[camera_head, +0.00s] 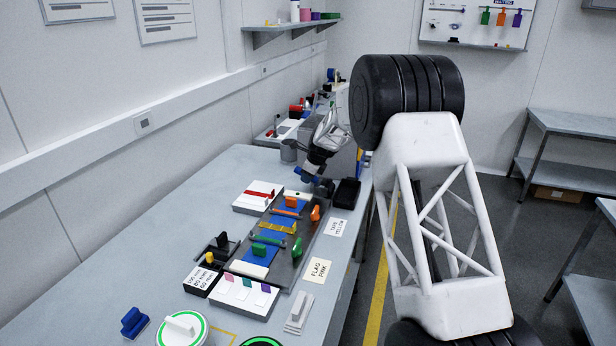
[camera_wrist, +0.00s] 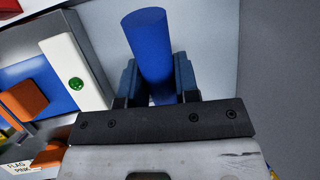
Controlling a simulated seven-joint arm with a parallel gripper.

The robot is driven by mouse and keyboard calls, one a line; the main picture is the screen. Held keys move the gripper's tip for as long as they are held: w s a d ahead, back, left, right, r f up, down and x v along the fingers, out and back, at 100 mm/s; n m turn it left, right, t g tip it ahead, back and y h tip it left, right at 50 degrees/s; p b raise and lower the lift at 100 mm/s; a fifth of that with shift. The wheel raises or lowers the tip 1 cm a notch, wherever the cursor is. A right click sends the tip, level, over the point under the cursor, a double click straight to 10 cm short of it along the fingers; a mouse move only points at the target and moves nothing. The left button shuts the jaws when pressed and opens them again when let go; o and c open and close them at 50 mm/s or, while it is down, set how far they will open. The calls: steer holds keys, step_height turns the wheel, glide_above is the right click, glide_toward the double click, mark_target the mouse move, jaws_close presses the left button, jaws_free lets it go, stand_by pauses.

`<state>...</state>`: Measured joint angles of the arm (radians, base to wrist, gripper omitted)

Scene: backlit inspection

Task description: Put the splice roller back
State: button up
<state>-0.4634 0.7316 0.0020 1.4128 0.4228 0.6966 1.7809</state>
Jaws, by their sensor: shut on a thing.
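My gripper (camera_wrist: 156,85) is shut on a blue cylinder, which looks like the splice roller (camera_wrist: 150,38). The cylinder sits between the two blue-grey fingers and sticks out beyond them; its lower end is hidden by the gripper body. In the head view my gripper (camera_head: 312,177) is at the far end of the bench, low beside the far end of the grey fixture tray (camera_head: 284,272). A blue part shows at its fingers, too small there to tell roller from finger. A white bar with a green dot (camera_wrist: 72,60) lies left of the gripper in the wrist view.
The tray carries blue panels and orange, green and yellow parts. A black block (camera_head: 347,191) stands just right of the gripper, and a grey cup (camera_head: 289,151) stands behind it to the left. Label cards (camera_head: 317,271) lie along the right edge. The bench's left side (camera_head: 150,240) is clear.

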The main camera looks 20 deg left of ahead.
steer(key=o, duration=0.9)
steer(key=shift+f, duration=0.15)
steer(key=shift+o, duration=0.2)
steer(key=shift+r, duration=0.2)
steer(key=v, duration=1.2)
